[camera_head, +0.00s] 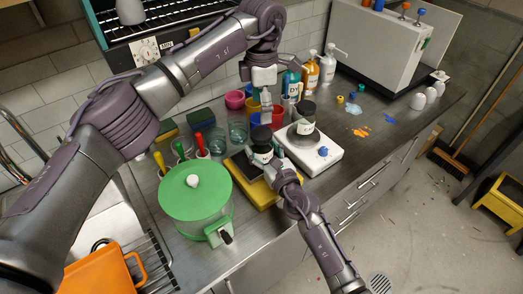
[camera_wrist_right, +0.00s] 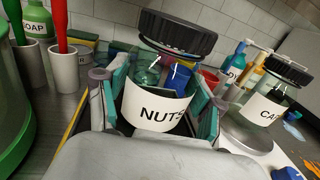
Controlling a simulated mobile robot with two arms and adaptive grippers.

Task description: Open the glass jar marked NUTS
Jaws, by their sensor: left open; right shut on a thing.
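The NUTS jar (camera_wrist_right: 160,108) is clear glass with a white label and a black lid (camera_wrist_right: 178,33) on top. My right gripper (camera_wrist_right: 155,100) is shut on the jar body, with a finger on each side below the lid. In the head view the jar (camera_head: 262,153) shows above the black-topped yellow scale; whether it touches it I cannot tell. My left gripper (camera_head: 265,100) is open and empty, pointing down above and apart from the jar. It does not show in the right wrist view.
Another dark-lidded jar (camera_head: 304,118), its label partly readable as "CA", stands on a white scale (camera_head: 322,158) to the right. A green-lidded container (camera_head: 195,190) stands to the left. Cups and pump bottles (camera_head: 327,68) crowd behind. The bench's right part is clearer.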

